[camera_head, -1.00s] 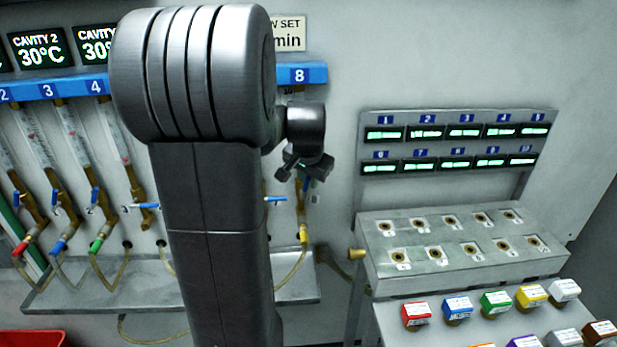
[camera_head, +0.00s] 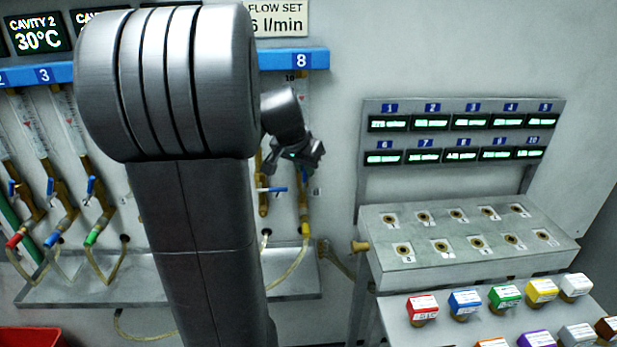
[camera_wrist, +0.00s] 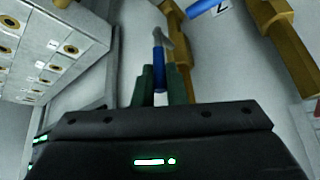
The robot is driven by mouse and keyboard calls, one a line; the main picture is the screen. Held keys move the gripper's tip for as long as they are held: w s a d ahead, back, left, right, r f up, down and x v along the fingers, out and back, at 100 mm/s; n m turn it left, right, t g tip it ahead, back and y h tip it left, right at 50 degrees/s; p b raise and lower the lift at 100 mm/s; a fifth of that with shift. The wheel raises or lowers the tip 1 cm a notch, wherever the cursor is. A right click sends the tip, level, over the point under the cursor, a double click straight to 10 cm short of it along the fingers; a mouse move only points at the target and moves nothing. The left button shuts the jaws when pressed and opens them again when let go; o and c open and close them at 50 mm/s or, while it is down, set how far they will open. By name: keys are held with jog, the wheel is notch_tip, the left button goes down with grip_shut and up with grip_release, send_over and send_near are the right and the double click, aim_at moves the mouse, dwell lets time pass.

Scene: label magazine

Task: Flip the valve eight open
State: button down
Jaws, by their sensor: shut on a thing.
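Valve eight is on the brass pipe (camera_head: 305,212) under the blue rail's number 8 label (camera_head: 301,60). Its blue lever (camera_wrist: 158,76) with a grey end stands between the two dark green fingers of my gripper (camera_wrist: 161,86) in the wrist view. My gripper is shut on this lever. The brass valve body (camera_wrist: 174,22) is just beyond it. In the head view my gripper (camera_head: 293,156) is in front of pipe eight, seen from behind, and its fingertips are hidden. The lever seems to lie roughly along the pipe, but its exact angle is unclear.
The neighbouring valve's blue lever (camera_head: 273,189) points sideways, close on the left. My arm hides the middle pipes. A grey shelf (camera_head: 90,285) runs below.

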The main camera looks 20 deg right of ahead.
jog(key=shift+w+a+h+b, duration=0.1)
jog(key=shift+a+h+b, duration=0.15)
jog(key=shift+b, duration=0.2)
jog(key=c, duration=1.8)
grip_release()
jog(key=shift+o, duration=0.2)
jog(key=shift+r, duration=0.1)
jog(key=v, duration=1.3)
jog(key=shift+a+r, duration=0.2)
jog(key=shift+r, duration=0.1)
jog(key=shift+f, duration=0.1)
